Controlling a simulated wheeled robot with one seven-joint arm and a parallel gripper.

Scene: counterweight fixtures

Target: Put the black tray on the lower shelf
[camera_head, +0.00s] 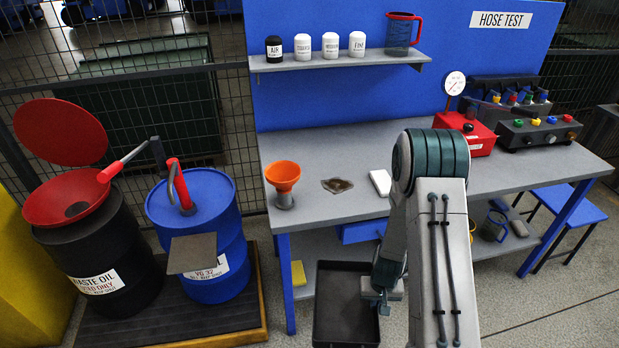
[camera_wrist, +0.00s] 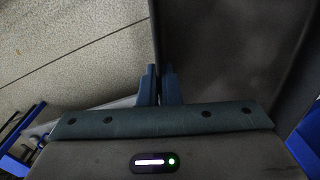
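The black tray (camera_head: 346,318) is an open, dark, shallow box in front of the workbench, below the tabletop. Its far end overlaps the front of the grey lower shelf (camera_head: 318,244) in the head view. I cannot tell how high it is above the floor. My gripper (camera_head: 383,303) is at the tray's right side, pointing down. In the wrist view my gripper's fingers (camera_wrist: 160,86) are close together on either side of the thin tray wall, shut on it. The dark tray (camera_wrist: 215,60) fills the right part of that view. My arm hides part of the shelf.
A blue drawer (camera_head: 362,231) hangs under the tabletop. The blue bench leg (camera_head: 286,285) and the blue drum (camera_head: 205,235) are left of the tray.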

